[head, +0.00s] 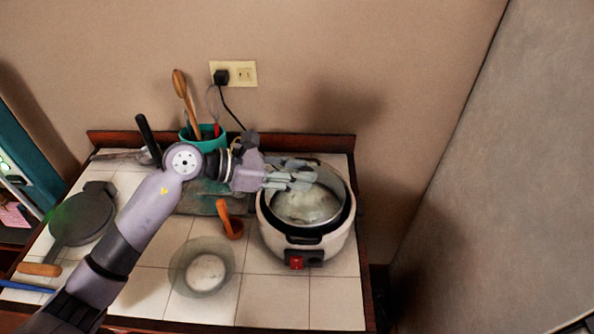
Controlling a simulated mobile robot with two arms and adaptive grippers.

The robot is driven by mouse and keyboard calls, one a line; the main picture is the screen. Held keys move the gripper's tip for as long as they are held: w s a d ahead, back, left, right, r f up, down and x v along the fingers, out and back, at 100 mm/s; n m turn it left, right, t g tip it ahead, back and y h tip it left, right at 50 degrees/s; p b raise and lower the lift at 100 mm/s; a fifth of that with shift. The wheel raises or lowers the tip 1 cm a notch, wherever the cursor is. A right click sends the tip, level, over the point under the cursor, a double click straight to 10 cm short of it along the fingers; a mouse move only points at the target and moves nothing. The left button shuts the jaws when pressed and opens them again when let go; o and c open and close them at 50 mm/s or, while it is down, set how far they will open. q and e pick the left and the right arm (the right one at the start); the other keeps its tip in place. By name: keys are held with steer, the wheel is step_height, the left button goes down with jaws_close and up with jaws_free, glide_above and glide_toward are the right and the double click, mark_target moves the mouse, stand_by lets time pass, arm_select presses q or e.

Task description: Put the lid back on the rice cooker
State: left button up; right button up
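The rice cooker (337,243) stands at the right end of the tiled counter, white with a black inner rim and a red switch at the front. A shiny, greyish round surface (306,206) shows within its rim. I cannot tell whether this is a glass lid or the pot's inside. A translucent round glass piece (203,270) with a pale centre lies on the tiles left of the cooker; it may be a lid or a dish. My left gripper (298,176) is over the cooker's back left edge. Its finger gap and any contact are unclear. My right gripper is not in view.
A teal utensil pot (217,144) with a wooden spoon stands at the back, below a wall outlet (240,74). A dark pan (82,216) lies at left. A small orange-handled item (231,223) lies left of the cooker. Front-right tiles are clear.

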arm_select(q)
steer(key=o, duration=0.4)
steer(key=shift+o, duration=0.2)
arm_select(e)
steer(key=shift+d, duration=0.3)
arm_select(q)
steer(key=shift+r, duration=0.1)
steer(key=shift+r, duration=0.2)
steer(key=shift+r+p, duration=0.45)
steer(key=shift+p, duration=0.3)
steer(key=b+v, duration=0.4)
steer(key=v, duration=0.8)
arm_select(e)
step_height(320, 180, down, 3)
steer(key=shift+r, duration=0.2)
